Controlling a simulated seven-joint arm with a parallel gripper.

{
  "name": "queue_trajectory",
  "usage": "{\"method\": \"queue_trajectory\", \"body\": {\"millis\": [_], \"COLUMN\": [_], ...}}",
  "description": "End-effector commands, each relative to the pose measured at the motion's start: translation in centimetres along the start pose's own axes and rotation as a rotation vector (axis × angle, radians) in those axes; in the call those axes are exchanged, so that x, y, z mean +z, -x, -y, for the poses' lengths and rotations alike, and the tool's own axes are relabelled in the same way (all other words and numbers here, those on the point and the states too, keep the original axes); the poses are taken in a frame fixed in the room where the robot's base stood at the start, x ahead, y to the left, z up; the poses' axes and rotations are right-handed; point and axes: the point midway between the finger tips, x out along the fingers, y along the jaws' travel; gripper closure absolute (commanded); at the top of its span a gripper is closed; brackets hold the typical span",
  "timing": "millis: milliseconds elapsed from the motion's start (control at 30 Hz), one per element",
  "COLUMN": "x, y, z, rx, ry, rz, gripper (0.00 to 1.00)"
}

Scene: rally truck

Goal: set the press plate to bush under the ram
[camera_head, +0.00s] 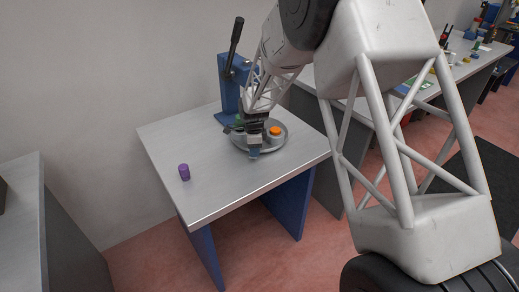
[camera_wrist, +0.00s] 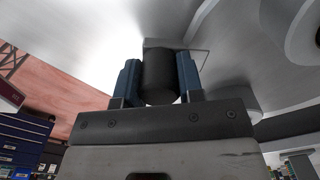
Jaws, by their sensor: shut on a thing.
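The round grey press plate (camera_head: 270,150) lies on the metal bench in front of the blue arbor press (camera_head: 229,95). An orange round piece (camera_head: 275,131) sits on its right part, and a small green piece (camera_head: 239,122) shows near its far left. My gripper (camera_head: 254,152) reaches down at the plate's near side. In the wrist view its blue fingers stand on both sides of a dark cylinder (camera_wrist: 159,78), shut on it. I cannot tell whether the cylinder is part of the plate. My arm hides the press's ram and part of the plate.
The press's black lever (camera_head: 235,45) stands up at the back. A purple cylinder (camera_head: 184,172) stands alone on the bench (camera_head: 215,192) at the left. Another bench (camera_head: 468,60) with small parts lies at the back right.

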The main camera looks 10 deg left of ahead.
Motion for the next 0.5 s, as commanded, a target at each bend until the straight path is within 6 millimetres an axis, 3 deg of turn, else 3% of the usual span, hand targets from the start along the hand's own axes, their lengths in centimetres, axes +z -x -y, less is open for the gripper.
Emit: {"method": "queue_trajectory", "body": {"millis": [500], "x": [3.6], "y": [0.0], "z": [1.4], "rx": [0.0], "ry": [-0.258], "rz": [0.0], "gripper": [1.0]}}
